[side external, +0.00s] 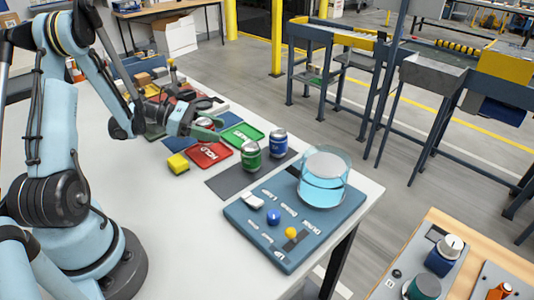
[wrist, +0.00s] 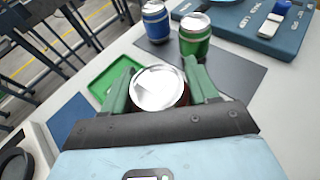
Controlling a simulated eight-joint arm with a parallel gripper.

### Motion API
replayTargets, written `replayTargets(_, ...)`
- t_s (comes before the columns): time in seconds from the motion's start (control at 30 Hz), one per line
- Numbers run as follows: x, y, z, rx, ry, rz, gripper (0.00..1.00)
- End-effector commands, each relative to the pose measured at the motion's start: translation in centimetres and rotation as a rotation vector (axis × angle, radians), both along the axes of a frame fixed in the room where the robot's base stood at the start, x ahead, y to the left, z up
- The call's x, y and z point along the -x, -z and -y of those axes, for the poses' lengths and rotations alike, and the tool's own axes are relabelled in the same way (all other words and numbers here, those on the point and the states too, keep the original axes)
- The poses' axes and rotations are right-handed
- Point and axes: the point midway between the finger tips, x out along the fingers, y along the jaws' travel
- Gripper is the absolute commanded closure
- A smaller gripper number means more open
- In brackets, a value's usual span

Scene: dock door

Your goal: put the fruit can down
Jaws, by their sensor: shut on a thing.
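My gripper (wrist: 160,88) is shut on the fruit can (wrist: 158,90), whose round silver lid and a little dark red side show between the green fingers. Its label and base are hidden. In the side view my gripper (side external: 208,127) is low over the table, by the red HOLD tray (side external: 208,155) and the green tray (side external: 242,135). I cannot tell whether the can touches anything below.
A green can (side external: 251,156) and a blue can (side external: 278,143) stand on a dark mat (side external: 228,184). A yellow block (side external: 178,163) lies left of the red tray. A clear tank (side external: 323,182) stands on a blue panel (side external: 268,250).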

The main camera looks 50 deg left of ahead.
Motion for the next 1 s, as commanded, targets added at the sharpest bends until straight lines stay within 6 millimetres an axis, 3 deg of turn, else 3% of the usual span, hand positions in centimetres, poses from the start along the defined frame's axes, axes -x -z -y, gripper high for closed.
replayTargets(0.27,0.0,2.9,0.0,0.001,0.0,0.001,0.83)
replayTargets(0.67,0.0,3.3,0.1,0.001,0.0,0.001,0.83)
replayTargets(0.7,0.0,3.3,0.0,0.0,-0.001,0.0,0.38)
replayTargets(0.87,0.0,3.3,0.0,0.0,-0.001,0.0,0.16)
replayTargets(1.0,0.0,3.3,0.1,0.0,-0.001,0.0,0.16)
